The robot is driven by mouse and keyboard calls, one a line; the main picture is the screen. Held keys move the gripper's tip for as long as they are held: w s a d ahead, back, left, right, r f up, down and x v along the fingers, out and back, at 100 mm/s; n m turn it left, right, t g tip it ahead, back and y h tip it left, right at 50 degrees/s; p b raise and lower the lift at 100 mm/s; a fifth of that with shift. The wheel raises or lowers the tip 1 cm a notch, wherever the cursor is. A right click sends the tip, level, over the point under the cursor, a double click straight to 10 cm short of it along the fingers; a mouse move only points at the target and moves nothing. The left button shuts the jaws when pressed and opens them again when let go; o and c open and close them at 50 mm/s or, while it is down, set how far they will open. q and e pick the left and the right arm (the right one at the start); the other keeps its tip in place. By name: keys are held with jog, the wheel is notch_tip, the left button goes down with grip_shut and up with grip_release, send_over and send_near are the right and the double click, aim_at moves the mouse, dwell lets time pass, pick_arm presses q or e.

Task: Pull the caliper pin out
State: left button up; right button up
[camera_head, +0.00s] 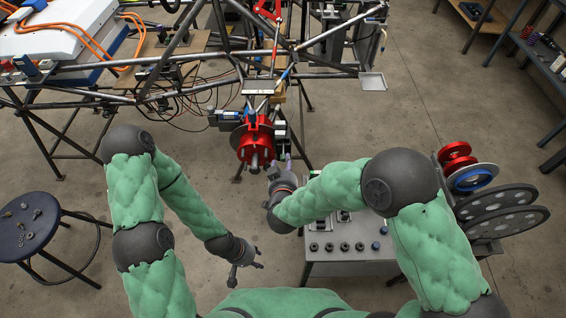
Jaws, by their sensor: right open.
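The red hub and caliper assembly (255,140) hangs at the near end of the tube chassis (190,88), in the upper middle of the head view. I cannot make out the caliper pin at this size. My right gripper (279,163) is open just right of the red assembly, its fingers pointing away from me toward the brake parts. I cannot tell whether it touches them. My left gripper (247,276) is low in the middle, well apart from the assembly. Its fingers look spread and nothing shows between them.
A grey bench (350,262) with several small round parts stands below my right forearm. Discs on a stand (500,212) are at the right. A dark stool (28,226) with small parts is at the left. Open floor lies left of the assembly.

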jog(key=v, duration=1)
jog(key=shift+s, duration=0.15)
jog(key=shift+r, duration=0.15)
